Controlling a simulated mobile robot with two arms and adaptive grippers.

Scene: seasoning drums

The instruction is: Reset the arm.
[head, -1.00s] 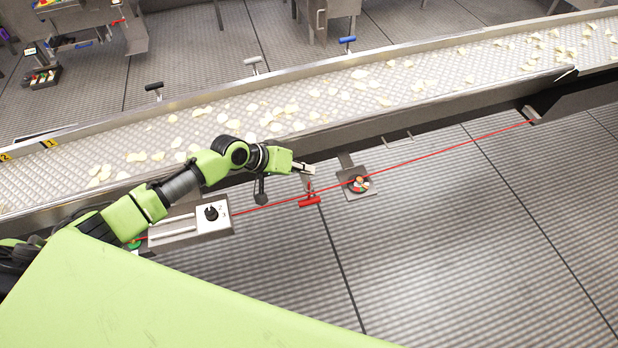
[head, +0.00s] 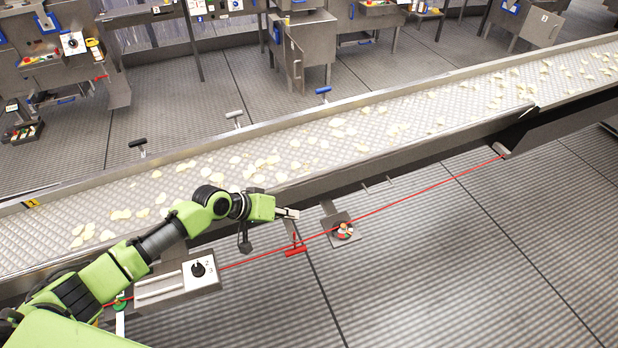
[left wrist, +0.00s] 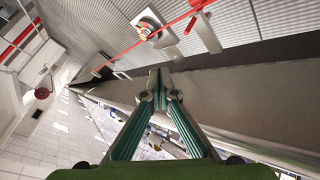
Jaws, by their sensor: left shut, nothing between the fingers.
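My left arm reaches in from the lower left in the head view, along the near side of the conveyor (head: 330,140). Its left gripper (head: 297,214) is at the conveyor's near edge, just above a red T-shaped handle (head: 295,250). In the left wrist view the left gripper (left wrist: 158,72) has its fingertips together, with nothing between them. The conveyor's side wall (left wrist: 230,100) lies behind the fingers there. My right gripper is in neither view.
A red cord (head: 420,202) runs along the conveyor's near side. A control box with a black knob (head: 198,268) sits below the arm. Pale chips lie on the belt. The floor at lower right is clear.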

